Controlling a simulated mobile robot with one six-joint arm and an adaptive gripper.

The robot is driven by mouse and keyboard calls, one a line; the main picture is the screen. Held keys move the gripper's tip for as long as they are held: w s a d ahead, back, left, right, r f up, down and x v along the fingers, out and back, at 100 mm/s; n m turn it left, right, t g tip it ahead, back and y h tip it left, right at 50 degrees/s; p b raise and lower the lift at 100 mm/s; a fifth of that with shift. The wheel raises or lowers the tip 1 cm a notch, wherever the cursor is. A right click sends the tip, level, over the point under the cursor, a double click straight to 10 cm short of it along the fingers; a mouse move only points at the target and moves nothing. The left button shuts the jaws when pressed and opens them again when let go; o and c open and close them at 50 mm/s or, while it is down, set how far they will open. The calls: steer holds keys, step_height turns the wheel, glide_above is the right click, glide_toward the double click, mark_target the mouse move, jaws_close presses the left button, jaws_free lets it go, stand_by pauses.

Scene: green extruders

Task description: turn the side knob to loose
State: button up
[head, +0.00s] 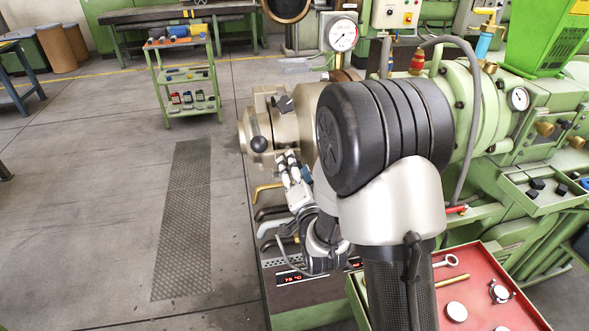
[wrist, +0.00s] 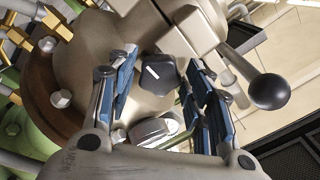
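The side knob (wrist: 158,75) is a black lobed knob with a white line, on the beige extruder head in the wrist view. The line slants from upper left to lower right. My gripper (wrist: 163,62) is open, with one blue-padded finger left of the knob and one right of it. The knob appears between the fingers with gaps on both sides; I cannot tell how far off it is in depth. In the head view, my gripper (head: 291,166) is beside the beige extruder head (head: 266,112), and my arm hides part of the machine.
A black ball-ended lever (wrist: 268,91) sticks out right of the fingers; it also shows in the head view (head: 259,144). Beige blocks and bolts surround the knob. A red-topped tray (head: 478,300) with tools stands at lower right. The floor at left is free.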

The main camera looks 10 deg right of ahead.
steer(key=c, duration=0.7)
steer(key=n, duration=2.3)
steer(key=shift+d+r+n, duration=0.1)
steer(key=shift+n, duration=0.3)
stand_by(0.4)
steer(key=o, duration=1.1)
steer(key=shift+c, duration=0.2)
